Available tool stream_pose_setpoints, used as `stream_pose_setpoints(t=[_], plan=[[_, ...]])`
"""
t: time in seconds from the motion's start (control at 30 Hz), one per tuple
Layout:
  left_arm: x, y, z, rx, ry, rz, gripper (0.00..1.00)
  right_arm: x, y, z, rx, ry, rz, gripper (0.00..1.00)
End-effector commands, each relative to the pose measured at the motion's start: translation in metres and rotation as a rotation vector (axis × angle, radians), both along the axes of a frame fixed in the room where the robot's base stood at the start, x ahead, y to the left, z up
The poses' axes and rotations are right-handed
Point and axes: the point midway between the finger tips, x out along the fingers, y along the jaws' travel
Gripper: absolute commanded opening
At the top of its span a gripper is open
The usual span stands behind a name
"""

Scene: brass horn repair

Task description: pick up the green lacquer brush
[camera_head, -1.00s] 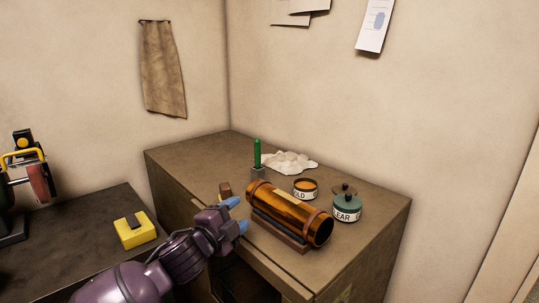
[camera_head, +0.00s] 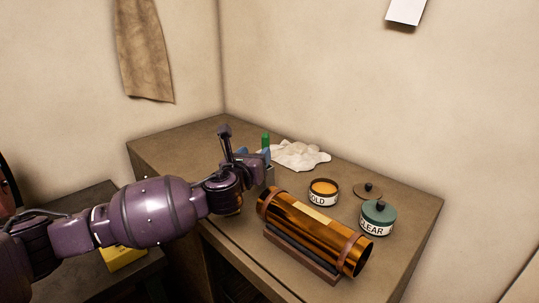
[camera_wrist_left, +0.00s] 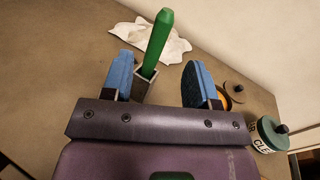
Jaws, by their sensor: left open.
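The green lacquer brush (camera_wrist_left: 159,40) stands upright in a small grey holder (camera_wrist_left: 144,86) on the cabinet top. In the left wrist view it rises between the two blue fingers of my left gripper (camera_wrist_left: 160,83), closer to the left finger. My left gripper is open, and I cannot tell whether a finger touches the brush. In the head view only the top of the brush (camera_head: 265,140) shows above my left gripper (camera_head: 258,158), which hides most of the brush and holder. My right gripper is not in view.
A copper-coloured cylinder (camera_head: 313,232) lies on a cradle in front of the brush. An open GOLD can (camera_head: 323,194), a loose lid (camera_head: 367,191) and a CLEAR can (camera_head: 378,219) stand to the right. A white cloth (camera_head: 300,155) lies behind.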

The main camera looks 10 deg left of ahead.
Motion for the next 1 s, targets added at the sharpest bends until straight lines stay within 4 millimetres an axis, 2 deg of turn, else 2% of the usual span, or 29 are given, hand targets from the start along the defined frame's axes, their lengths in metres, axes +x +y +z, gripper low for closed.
stream_pose_setpoints(t=[0.1,0.27,0.6,0.87,1.0], plan=[[0.0,0.002,0.0,0.089,-0.011,0.013,0.54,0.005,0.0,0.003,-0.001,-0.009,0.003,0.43],[0.006,0.001,0.0,0.131,-0.015,0.014,0.54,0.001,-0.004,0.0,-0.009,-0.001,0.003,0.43],[0.047,-0.004,0.0,0.13,-0.015,0.014,0.54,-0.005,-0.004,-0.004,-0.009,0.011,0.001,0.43],[0.06,-0.006,0.001,0.128,-0.015,0.013,0.54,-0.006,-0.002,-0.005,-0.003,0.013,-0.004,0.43],[0.074,-0.007,0.002,0.128,-0.015,0.014,0.54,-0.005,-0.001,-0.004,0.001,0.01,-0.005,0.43]])
